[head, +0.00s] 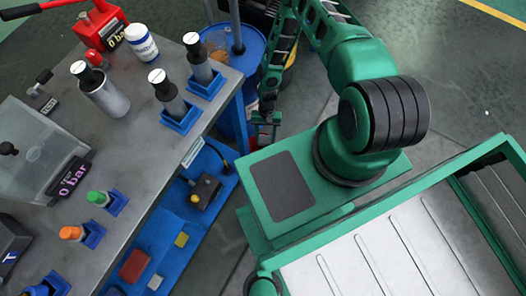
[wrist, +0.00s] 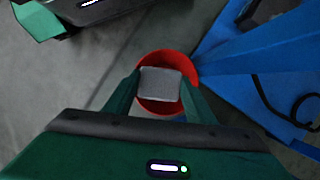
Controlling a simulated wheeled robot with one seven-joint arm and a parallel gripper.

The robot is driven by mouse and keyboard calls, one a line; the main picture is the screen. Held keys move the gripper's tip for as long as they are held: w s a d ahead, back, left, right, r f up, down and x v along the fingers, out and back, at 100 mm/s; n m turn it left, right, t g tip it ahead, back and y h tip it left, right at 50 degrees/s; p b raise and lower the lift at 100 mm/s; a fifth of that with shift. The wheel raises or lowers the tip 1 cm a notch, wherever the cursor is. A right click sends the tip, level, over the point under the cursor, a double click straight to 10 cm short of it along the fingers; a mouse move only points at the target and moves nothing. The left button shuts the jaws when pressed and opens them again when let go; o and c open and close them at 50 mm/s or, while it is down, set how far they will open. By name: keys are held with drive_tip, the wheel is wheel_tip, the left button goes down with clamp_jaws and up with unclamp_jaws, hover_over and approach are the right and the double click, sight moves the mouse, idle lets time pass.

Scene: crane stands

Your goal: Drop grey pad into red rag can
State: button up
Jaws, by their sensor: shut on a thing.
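My gripper (wrist: 160,85) is shut on the grey pad (wrist: 160,84) in the wrist view, with a green finger at each side of it. The red rag can (wrist: 166,56) shows behind the pad as a round red rim and wall. The pad overlaps the can's opening in this view; its height above the rim I cannot tell. In the head view my gripper (head: 267,122) hangs low beside the bench's far end.
A blue bench frame (wrist: 262,62) stands close to the can's right in the wrist view. In the head view, a blue drum (head: 248,52) stands behind the bench (head: 133,150). Its lower shelf (head: 196,240) holds a red block (head: 135,265) and smaller items.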

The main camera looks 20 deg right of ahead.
drive_tip(key=shift+f, duration=0.1)
drive_tip(key=o, duration=1.1)
drive_tip(key=v, duration=1)
drive_tip(key=shift+w+r, duration=0.2)
drive_tip(key=shift+r, duration=0.15)
